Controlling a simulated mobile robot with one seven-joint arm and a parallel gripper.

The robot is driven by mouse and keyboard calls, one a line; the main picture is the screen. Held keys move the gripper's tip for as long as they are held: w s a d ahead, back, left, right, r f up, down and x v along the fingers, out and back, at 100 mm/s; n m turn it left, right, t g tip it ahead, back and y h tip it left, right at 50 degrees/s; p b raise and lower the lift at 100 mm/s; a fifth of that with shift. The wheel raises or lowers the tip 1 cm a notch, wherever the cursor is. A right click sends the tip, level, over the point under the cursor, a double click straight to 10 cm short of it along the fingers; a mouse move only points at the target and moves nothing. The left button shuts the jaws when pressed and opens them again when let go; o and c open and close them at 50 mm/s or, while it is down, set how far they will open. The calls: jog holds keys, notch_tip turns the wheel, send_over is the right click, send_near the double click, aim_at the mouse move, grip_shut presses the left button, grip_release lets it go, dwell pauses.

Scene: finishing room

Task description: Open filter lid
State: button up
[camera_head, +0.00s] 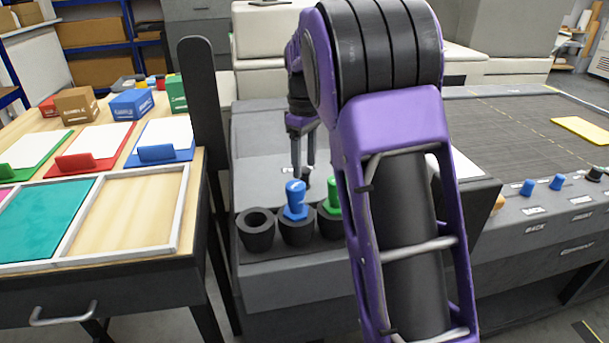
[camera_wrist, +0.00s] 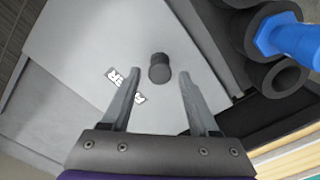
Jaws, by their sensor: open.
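The filter lid (camera_wrist: 95,45) appears in the wrist view as a flat light-grey panel with a white label, partly hidden by my left finger; the letters "ER" are readable. A short black round knob (camera_wrist: 159,68) stands on it. My gripper (camera_wrist: 159,80) is open, with one finger on each side of the knob and a visible gap to both. In the head view my gripper (camera_head: 303,172) points down at the grey machine top behind the black cups, and the lid's outline is hard to make out. The panel appears closed.
Three black cups stand in front of my gripper: the left one (camera_head: 257,229) is empty, the others hold a blue-handled piece (camera_head: 295,200) and a green-handled piece (camera_head: 333,195). A dark upright post (camera_head: 206,130) and a wooden table with trays are on the left. A conveyor (camera_head: 510,125) is right.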

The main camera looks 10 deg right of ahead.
jog(key=shift+f, duration=1.45)
jog(key=shift+c, duration=0.3)
grip_shut()
jog(key=shift+r, duration=0.1)
